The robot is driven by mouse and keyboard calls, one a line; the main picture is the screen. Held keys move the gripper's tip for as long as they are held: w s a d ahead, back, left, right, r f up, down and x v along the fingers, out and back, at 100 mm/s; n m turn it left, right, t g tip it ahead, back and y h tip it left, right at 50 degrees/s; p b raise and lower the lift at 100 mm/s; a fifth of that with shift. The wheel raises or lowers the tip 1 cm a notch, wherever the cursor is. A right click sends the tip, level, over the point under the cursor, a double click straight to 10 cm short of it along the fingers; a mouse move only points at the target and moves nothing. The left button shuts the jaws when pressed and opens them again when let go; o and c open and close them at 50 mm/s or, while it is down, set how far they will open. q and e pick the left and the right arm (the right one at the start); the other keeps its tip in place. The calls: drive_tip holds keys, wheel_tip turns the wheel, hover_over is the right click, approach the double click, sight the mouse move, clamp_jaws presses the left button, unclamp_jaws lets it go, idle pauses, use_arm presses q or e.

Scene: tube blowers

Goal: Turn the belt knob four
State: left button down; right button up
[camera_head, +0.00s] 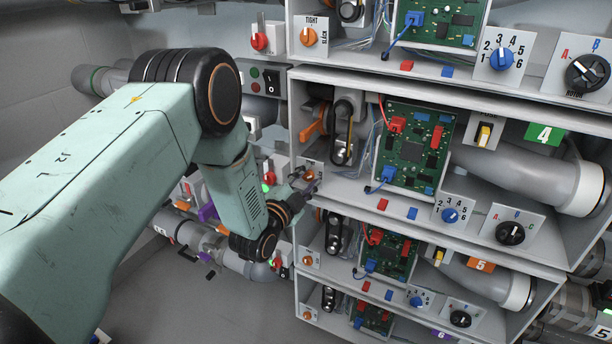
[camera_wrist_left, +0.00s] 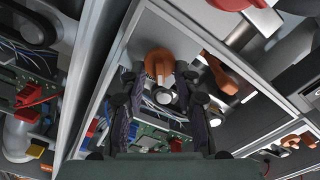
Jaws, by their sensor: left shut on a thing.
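The belt knob four (camera_head: 309,175) is a small orange knob on a pale plate at the left front of the unit with the green 4 label (camera_head: 544,134). My left gripper (camera_head: 305,187) reaches it from the left and partly covers it in the head view. In the left wrist view the orange knob (camera_wrist_left: 159,64) sits between the two dark fingertips of my left gripper (camera_wrist_left: 156,76), which is shut on it. The knob's plate lettering is too small or hidden to read. My right gripper is not in view.
The unit above has a similar orange knob (camera_head: 308,37) marked TIGHT. An orange lever (camera_head: 313,125) sits just above knob four, inside the open housing. A circuit board (camera_head: 412,147) and large grey pipe (camera_head: 530,170) lie to the right. More units stand below.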

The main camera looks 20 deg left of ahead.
use_arm(q)
drive_tip(key=m, duration=0.2)
drive_tip(key=m+p, duration=0.1)
drive_tip(key=m, duration=0.3)
drive_tip(key=shift+f, duration=0.3)
drive_tip(key=shift+m, duration=0.4)
drive_tip(key=c, duration=1.3)
unclamp_jaws()
drive_tip(key=shift+o, duration=0.2)
drive_tip(key=s+a, duration=0.1)
drive_tip(key=s, duration=1.1)
